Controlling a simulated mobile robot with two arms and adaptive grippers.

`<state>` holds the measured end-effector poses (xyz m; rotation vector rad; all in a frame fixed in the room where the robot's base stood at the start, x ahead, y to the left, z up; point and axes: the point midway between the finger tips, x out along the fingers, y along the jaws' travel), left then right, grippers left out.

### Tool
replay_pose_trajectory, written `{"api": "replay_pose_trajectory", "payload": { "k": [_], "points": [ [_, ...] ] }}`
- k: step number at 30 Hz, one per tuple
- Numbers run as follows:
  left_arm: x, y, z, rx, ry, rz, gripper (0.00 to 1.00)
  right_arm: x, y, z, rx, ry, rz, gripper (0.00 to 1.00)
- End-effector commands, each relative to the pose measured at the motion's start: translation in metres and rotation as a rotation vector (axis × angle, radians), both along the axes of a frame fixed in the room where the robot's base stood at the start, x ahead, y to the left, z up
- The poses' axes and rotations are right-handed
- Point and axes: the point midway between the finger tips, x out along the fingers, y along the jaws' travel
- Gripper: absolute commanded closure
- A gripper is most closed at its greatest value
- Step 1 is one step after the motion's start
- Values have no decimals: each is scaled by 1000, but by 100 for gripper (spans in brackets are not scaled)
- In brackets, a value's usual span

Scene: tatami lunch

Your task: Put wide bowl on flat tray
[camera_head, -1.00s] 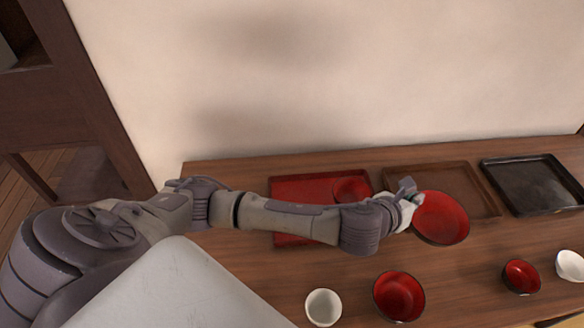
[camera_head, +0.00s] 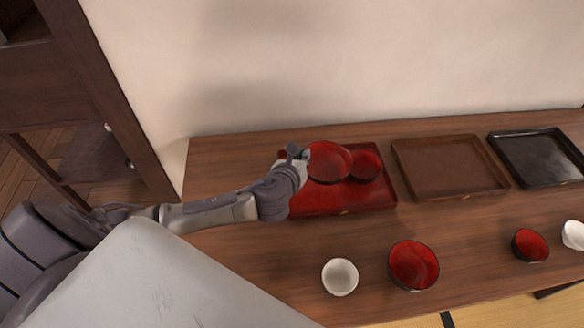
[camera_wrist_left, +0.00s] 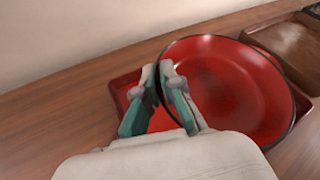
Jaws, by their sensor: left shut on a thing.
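The wide bowl (camera_head: 329,160) is red with a dark rim. My left gripper (camera_head: 302,158) is shut on its left rim and holds it over the red tray (camera_head: 345,199). Whether the bowl touches the tray is not clear. In the left wrist view the fingers (camera_wrist_left: 165,88) pinch the rim of the wide bowl (camera_wrist_left: 235,85), which hides most of the tray (camera_wrist_left: 122,86). A brown tray (camera_head: 450,168) and a black tray (camera_head: 538,158) lie to the right; which one is the flat tray I cannot tell. My right gripper is not in view.
A smaller red bowl (camera_head: 367,166) is on the red tray, close to the right of the wide bowl. Along the front stand a white cup (camera_head: 340,277), a red bowl (camera_head: 413,265), a small red bowl (camera_head: 530,245) and a white bowl (camera_head: 574,235). The brown and black trays are empty.

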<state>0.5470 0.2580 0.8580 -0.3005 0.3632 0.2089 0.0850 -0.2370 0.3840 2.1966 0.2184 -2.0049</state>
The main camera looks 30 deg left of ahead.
Motion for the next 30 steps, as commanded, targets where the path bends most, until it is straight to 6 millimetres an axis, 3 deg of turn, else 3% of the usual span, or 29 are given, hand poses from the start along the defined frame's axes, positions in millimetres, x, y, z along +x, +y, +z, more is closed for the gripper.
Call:
{"api": "replay_pose_trajectory", "payload": {
  "k": [3,9,18,25,27,30],
  "points": [
    [-4,24,-14,3,2,1,100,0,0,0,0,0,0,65],
    [-6,41,-25,0,0,-1,100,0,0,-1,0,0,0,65],
    [-6,41,-63,-2,0,0,100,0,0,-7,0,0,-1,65],
    [-6,40,-65,-2,0,-2,100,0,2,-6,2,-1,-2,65],
    [-7,40,-66,-1,1,-2,86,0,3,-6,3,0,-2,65],
    [-7,40,-66,-1,1,-2,83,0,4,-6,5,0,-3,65]
  ]
}}
